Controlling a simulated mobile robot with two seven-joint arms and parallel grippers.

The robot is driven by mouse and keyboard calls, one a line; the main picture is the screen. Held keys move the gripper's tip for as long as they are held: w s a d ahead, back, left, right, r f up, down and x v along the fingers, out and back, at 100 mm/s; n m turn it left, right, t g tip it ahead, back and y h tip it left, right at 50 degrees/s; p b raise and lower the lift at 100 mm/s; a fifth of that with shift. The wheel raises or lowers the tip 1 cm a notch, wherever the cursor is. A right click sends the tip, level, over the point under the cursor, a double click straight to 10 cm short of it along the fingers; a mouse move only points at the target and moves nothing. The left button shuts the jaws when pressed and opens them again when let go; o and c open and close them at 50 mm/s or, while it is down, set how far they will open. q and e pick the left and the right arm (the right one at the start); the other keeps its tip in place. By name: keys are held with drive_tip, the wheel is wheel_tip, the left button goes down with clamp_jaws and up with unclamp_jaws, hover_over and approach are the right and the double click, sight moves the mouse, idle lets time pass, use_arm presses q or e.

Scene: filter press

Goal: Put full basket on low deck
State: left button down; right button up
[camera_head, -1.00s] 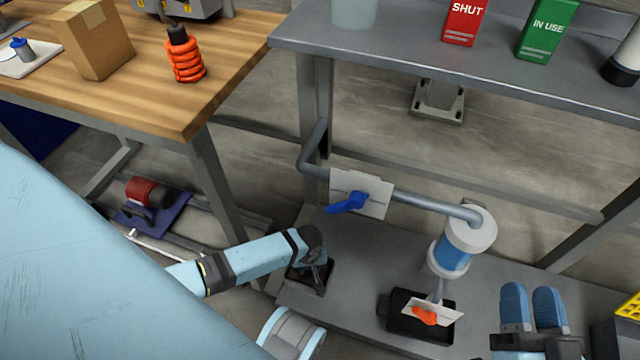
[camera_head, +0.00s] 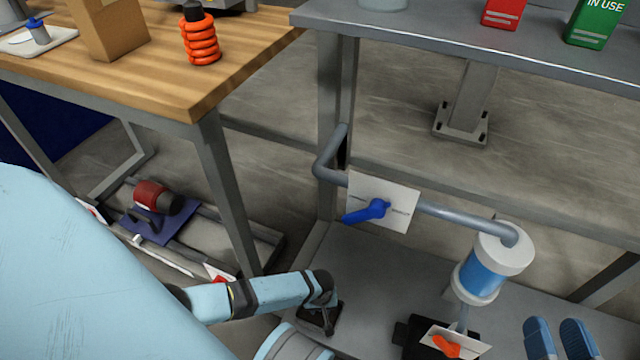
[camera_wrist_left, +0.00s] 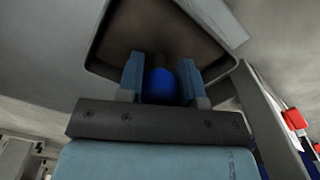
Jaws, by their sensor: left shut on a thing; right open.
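My left gripper (camera_wrist_left: 162,85) has its two blue fingers shut on a dark blue rounded grip (camera_wrist_left: 160,84) in the left wrist view. Beyond the fingers is a dark brown, square-cornered hollow (camera_wrist_left: 155,40) with a grey rim. It may be the basket, but its contents are too dark to tell. In the head view my left arm ends over a small black square thing (camera_head: 334,317) at the left end of the grey low deck (camera_head: 372,262). The fingers there are mostly hidden. My right gripper (camera_head: 557,340) is open and empty at the bottom right, partly cut off.
A pipe with a blue valve handle (camera_head: 372,210) leads to a blue-and-white filter housing (camera_head: 487,270). The wooden bench (camera_head: 120,75) and grey table (camera_head: 420,30) stand behind. Bare deck lies between valve and tray.

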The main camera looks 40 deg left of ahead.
use_arm(q)
drive_tip(key=shift+w+f, duration=0.1)
drive_tip(key=shift+f, duration=0.15)
use_arm(e)
drive_tip(key=shift+w+d+r, duration=0.1)
drive_tip(key=shift+w, duration=0.05)
use_arm(q)
drive_tip(key=shift+f, duration=0.15)
drive_tip(key=c, duration=0.8)
unclamp_jaws()
drive_tip(key=shift+r+p, duration=0.35)
drive_tip(key=shift+r, duration=0.15)
wheel_tip(320, 180, up, 5)
drive_tip(key=p, duration=0.3)
drive_tip(key=shift+r, duration=0.1)
wheel_tip(320, 180, up, 6)
drive_tip(key=p, duration=0.3)
drive_tip(key=shift+r, duration=0.1)
use_arm(e)
drive_tip(key=r, duration=0.1)
drive_tip(key=s+r+m+t, duration=0.1)
drive_tip(key=r, duration=0.1)
drive_tip(key=r+m, duration=0.1)
drive_tip(key=r, duration=0.1)
drive_tip(key=shift+s+a+r, duration=0.15)
drive_tip(key=shift+s+a, duration=0.15)
drive_tip(key=shift+s, duration=0.05)
